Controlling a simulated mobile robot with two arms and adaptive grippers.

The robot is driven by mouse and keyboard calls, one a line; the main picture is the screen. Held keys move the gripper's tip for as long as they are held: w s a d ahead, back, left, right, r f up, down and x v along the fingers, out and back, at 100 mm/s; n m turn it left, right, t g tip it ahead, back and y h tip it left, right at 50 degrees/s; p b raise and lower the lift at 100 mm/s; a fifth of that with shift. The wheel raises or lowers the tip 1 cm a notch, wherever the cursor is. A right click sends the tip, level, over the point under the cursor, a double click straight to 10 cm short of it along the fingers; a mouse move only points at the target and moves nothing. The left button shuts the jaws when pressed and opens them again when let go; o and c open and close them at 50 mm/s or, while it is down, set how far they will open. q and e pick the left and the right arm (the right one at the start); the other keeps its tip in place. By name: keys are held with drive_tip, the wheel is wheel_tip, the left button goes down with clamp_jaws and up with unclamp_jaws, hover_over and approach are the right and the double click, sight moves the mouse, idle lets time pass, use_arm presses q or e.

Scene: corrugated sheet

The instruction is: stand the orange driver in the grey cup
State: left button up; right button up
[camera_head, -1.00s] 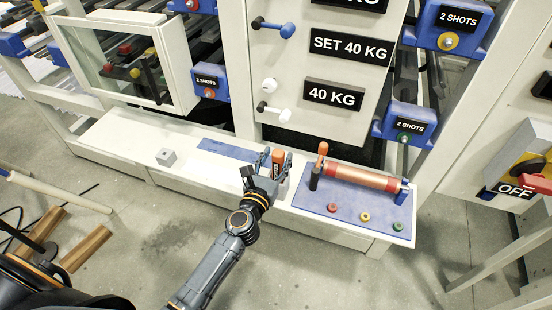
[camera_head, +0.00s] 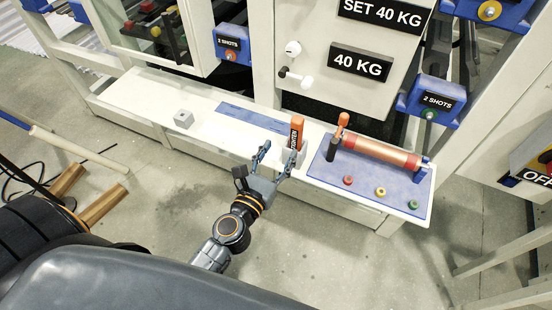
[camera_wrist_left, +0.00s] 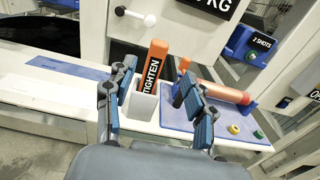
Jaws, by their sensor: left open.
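The orange driver (camera_head: 297,128), labelled TIGHTEN, stands upright, leaning slightly, in a pale grey square cup (camera_head: 289,157) on the white ledge. The driver (camera_wrist_left: 155,65) and cup (camera_wrist_left: 144,106) also show in the left wrist view, with the driver's lower end hidden inside the cup. My left gripper (camera_head: 278,156) is open and empty, in front of the cup. In the left wrist view its fingers (camera_wrist_left: 152,92) are spread to either side of the cup, with a gap to the driver. My right gripper is not in view.
A blue panel (camera_head: 325,171) right of the cup carries a copper roller (camera_head: 381,152), an orange-topped black lever (camera_head: 335,143) and coloured knobs. A small grey block (camera_head: 184,119) and a flat blue strip (camera_head: 252,116) lie left. Open floor lies in front of the ledge.

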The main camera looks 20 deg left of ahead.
use_arm(q)
drive_tip(key=s+d+f+m+g+h, duration=0.1)
drive_tip(key=s+f+m+g, duration=0.25)
drive_tip(key=f+m, duration=0.6)
drive_tip(key=s+f+m+g, duration=0.2)
drive_tip(key=s+f+m, duration=0.3)
drive_tip(key=f, duration=0.9)
drive_tip(key=s+d+f+m+g+h, duration=0.1)
drive_tip(key=s+f+m+g, duration=0.25)
drive_tip(key=f+m, duration=0.65)
drive_tip(key=s+a+f+m+g+y, duration=0.1)
drive_tip(key=s+f+m, duration=0.3)
drive_tip(key=s, duration=0.5)
drive_tip(key=s+a+f+m+g, duration=0.4)
drive_tip(key=s+f, duration=0.3)
drive_tip(key=s, duration=0.2)
drive_tip(key=s+a+f+m+g+y+p, duration=0.1)
drive_tip(key=s+a+f+m+g, duration=0.1)
drive_tip(key=s+f+m, duration=0.3)
drive_tip(key=shift+s+a+f+g+y, duration=0.3)
drive_tip(key=shift+s+a+g, duration=0.15)
drive_tip(key=shift+s, duration=1.5)
drive_tip(key=shift+m, duration=0.25)
